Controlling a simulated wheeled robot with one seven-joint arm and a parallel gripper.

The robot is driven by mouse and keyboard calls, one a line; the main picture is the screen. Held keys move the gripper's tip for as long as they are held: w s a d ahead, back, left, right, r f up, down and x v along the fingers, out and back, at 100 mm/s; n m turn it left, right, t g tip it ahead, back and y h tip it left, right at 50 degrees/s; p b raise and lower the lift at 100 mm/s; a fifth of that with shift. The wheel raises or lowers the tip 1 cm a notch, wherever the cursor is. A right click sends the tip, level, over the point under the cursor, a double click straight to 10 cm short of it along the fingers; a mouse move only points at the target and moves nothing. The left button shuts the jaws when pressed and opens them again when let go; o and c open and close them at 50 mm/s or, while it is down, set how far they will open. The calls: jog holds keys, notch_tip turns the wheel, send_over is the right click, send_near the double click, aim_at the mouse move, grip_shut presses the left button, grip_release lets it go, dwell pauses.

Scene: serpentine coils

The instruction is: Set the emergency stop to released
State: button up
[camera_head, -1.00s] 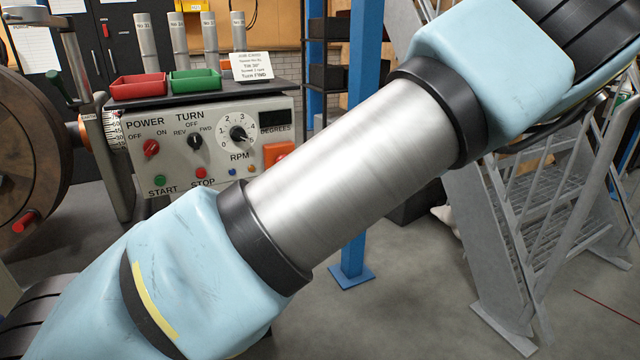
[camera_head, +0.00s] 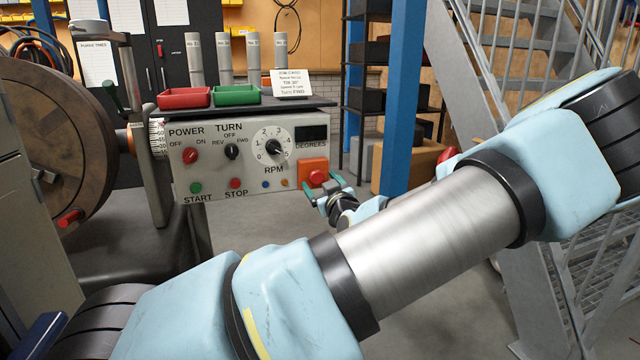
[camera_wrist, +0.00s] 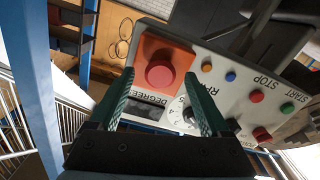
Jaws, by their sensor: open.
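The emergency stop is a red mushroom button (camera_head: 316,178) on an orange box (camera_head: 309,167) at the right end of the grey control panel (camera_head: 246,185). In the wrist view the red button (camera_wrist: 160,73) sits between and beyond the two green fingers, on its orange plate. My gripper (camera_head: 324,187) shows in the head view just in front of the orange box. Its fingers (camera_wrist: 164,102) are open and empty, one on each side of the button's line. Whether a finger touches the box cannot be told.
The panel carries POWER and TURN knobs, an RPM dial (camera_head: 274,147), and START (camera_head: 196,187) and STOP (camera_head: 236,183) buttons. Red (camera_head: 184,98) and green (camera_head: 236,95) trays stand above. A large wheel (camera_head: 60,150) is at left, a blue post (camera_head: 403,95) and metal stairs at right.

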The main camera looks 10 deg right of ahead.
jog(key=shift+w+a, duration=0.1)
jog(key=shift+w, duration=0.25)
jog(key=shift+c, duration=0.3)
grip_shut()
dwell(0.5)
